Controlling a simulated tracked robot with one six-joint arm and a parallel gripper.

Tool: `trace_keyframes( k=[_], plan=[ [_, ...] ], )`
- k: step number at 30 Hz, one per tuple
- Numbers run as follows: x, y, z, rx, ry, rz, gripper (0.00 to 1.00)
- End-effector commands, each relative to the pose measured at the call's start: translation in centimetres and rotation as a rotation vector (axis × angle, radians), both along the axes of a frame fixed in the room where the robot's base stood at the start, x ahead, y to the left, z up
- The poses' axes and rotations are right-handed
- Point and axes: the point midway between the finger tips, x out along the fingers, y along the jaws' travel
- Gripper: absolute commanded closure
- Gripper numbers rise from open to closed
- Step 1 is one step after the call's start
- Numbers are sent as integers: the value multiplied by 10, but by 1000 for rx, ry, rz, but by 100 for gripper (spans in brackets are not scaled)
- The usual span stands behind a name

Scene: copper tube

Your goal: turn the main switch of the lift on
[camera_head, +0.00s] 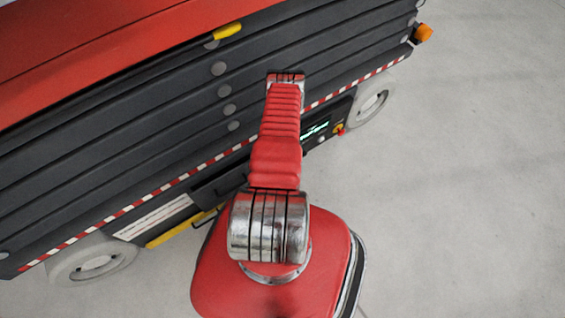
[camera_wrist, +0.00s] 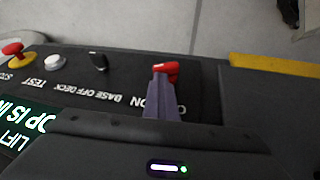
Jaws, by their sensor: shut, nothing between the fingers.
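The lift's dark control panel (camera_wrist: 120,85) fills the left and middle of the wrist view. A red switch handle (camera_wrist: 170,68) stands on it beside a label that reads ON. My gripper (camera_wrist: 160,84) is shut and empty, its grey fingers pointing at the red handle and partly covering it. The tips look very close to the handle; I cannot tell whether they touch. In the head view the panel (camera_head: 316,129) shows low on the lift's side, right of my arm. My arm hides the red handle and the fingers there.
The panel also has a black selector (camera_wrist: 98,60), a white test button (camera_wrist: 55,61), a red stop button (camera_wrist: 13,48) and a lit display (camera_wrist: 30,125). A yellow bar (camera_wrist: 275,65) is at right. The lift's wheel (camera_head: 371,100) is near the panel. The floor (camera_head: 460,200) at right is clear.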

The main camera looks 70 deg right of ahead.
Motion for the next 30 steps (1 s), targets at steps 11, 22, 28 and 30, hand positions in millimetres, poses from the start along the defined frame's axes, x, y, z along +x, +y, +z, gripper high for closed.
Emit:
trace_keyframes(
  k=[11,22,28,30],
  plan=[
    [-10,-15,15,-18,-1,-45,100],
    [-8,-13,16,-16,-1,-38,100],
    [-11,-15,24,-17,-2,-36,100],
    [-13,-16,30,-18,-2,-35,100]
  ],
)
